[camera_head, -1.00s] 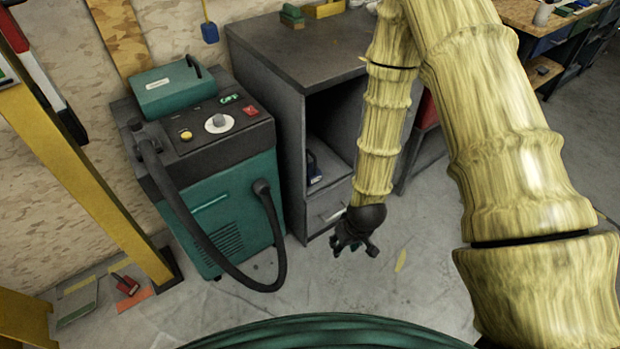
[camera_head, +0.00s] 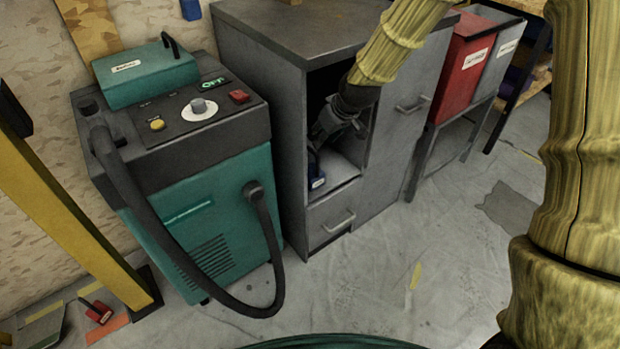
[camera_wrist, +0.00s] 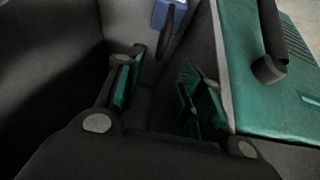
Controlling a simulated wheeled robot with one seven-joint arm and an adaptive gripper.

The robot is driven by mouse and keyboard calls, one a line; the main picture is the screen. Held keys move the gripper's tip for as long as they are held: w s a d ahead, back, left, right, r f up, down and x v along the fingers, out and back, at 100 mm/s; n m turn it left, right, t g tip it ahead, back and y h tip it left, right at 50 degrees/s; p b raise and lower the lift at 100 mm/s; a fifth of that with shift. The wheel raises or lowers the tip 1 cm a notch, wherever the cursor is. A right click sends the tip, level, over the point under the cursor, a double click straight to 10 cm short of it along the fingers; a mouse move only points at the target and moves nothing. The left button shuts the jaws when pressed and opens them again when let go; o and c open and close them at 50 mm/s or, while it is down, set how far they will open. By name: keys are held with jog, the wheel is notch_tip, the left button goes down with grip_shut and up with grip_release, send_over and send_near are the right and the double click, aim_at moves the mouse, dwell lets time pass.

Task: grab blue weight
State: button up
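A blue weight (camera_head: 316,172) sits low at the left inside the open compartment of the grey cabinet (camera_head: 395,140). Only part of it shows in the head view. My gripper (camera_head: 335,130) is at the compartment opening, above the weight and slightly to its right. In the wrist view my gripper (camera_wrist: 163,65) has its two fingers apart with nothing between them. A blue object with a dark handle (camera_wrist: 168,14), which looks like the weight, lies beyond the fingertips at the top edge, partly cut off.
A teal machine (camera_head: 215,215) with a black hose (camera_head: 165,240) stands close to the left of the cabinet. A closed drawer (camera_head: 331,220) is below the compartment. Red and grey bins (camera_head: 466,70) stand to the right. The floor in front is mostly clear.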

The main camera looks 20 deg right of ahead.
aim_at(312, 149)
jog(key=b+x, duration=0.1)
jog(key=x, duration=0.4)
jog(key=shift+w+f, duration=0.1)
jog(key=shift+f, duration=0.15)
jog(key=shift+b+x, duration=1.35)
jog(key=shift+x, duration=1.2)
grip_shut()
